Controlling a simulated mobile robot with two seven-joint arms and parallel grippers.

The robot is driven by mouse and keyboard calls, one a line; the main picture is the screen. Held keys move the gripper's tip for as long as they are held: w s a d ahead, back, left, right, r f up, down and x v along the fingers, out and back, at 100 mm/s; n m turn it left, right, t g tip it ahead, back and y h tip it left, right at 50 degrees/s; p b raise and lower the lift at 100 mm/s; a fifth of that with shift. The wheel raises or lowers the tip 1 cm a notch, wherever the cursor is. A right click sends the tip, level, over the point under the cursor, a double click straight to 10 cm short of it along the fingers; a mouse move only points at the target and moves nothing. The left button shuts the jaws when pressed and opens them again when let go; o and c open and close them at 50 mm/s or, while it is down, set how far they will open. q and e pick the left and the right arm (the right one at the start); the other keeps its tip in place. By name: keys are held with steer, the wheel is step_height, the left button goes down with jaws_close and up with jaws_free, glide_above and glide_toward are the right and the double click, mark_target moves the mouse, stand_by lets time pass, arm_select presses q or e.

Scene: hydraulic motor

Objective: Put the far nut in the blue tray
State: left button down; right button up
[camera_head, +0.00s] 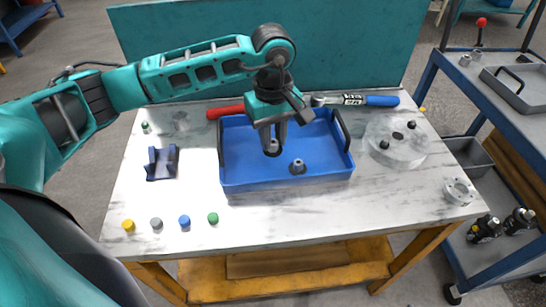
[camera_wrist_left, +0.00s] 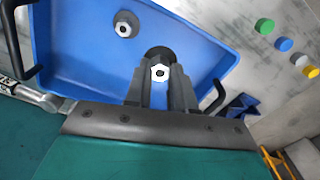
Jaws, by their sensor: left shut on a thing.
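The blue tray (camera_head: 290,184) with dark handles lies in the middle of the white table. My left gripper (camera_head: 272,148) is over the tray, pointing down, and is shut on a grey nut; the wrist view shows this nut (camera_wrist_left: 160,72) between the fingertips, above the tray's floor (camera_wrist_left: 85,60). Another grey nut (camera_head: 298,167) stands on the tray floor, to the right of and nearer than the gripper; it also shows in the wrist view (camera_wrist_left: 126,24). The gap between the held nut and the floor is hard to judge. My right gripper is not in view.
A red-handled tool (camera_head: 225,112) and a blue-handled wrench (camera_head: 370,100) lie behind the tray. A clear round part (camera_head: 396,145) is to the right, a dark blue holder (camera_head: 162,163) to the left. Several coloured caps (camera_head: 184,221) line the front left.

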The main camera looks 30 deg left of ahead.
mark_target(273, 142)
arm_select(q)
step_height(273, 142, down, 7)
steer(key=shift+f, duration=0.2)
stand_by(0.3)
steer(key=shift+f, duration=0.1)
steer(key=c, duration=0.9)
jaws_free()
steer(key=shift+c, duration=0.2)
steer(key=shift+r, duration=0.2)
step_height(273, 142, up, 12)
steer(key=shift+f, duration=0.1)
